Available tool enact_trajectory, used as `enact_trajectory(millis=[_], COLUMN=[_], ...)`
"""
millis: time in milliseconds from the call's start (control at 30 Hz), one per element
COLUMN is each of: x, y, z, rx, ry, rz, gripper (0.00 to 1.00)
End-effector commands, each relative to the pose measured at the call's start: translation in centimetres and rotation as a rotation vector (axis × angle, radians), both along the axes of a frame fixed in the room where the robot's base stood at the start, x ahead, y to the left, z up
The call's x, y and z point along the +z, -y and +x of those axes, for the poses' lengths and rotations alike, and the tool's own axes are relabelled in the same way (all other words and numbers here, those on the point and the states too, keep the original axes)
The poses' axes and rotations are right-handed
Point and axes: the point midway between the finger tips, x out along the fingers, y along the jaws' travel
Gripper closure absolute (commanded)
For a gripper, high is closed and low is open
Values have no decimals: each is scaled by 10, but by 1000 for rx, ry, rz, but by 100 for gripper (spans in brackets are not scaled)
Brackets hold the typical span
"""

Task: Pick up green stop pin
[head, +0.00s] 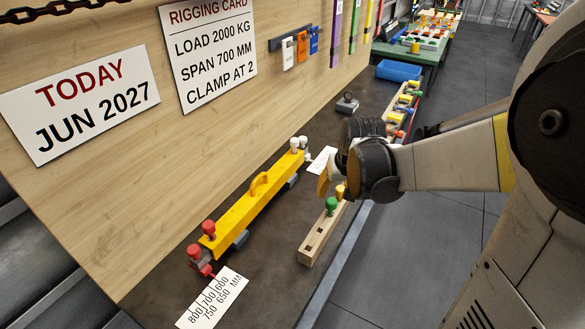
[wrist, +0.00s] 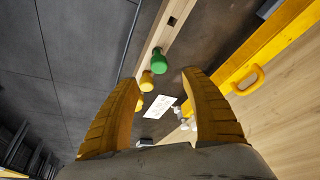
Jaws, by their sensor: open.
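The green stop pin (head: 331,204) stands upright in a wooden block (head: 317,240) on the dark bench. In the wrist view the green pin (wrist: 160,61) is just beyond my fingertips, roughly between their lines. A yellow pin (head: 341,191) stands behind it in the same block; it also shows in the wrist view (wrist: 147,80), nearer my left finger. My gripper (wrist: 158,76) is open and empty, its two yellow fingers apart. In the head view my gripper (head: 327,182) is just behind and above the green pin, partly hidden by my wrist.
A yellow beam (head: 252,206) with a handle and red and white knobs lies left of the block. A scale card (head: 212,299) lies in front. A blue bin (head: 399,70) and a row of coloured parts are farther back. The bench's right edge runs close to the block.

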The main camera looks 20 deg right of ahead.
Motion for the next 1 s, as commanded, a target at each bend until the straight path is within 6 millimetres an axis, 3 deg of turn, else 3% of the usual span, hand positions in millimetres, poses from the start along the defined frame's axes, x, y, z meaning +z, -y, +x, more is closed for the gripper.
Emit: enact_trajectory(millis=[300, 567, 800, 1000], x=[-47, -64, -100, -104], y=[6, 8, 11, 12], z=[15, 21, 34, 36], rx=[12, 10, 10, 10], ry=[-7, -7, -7, -7], rz=[-14, -13, -13, -13], gripper=[46, 46, 46, 46])
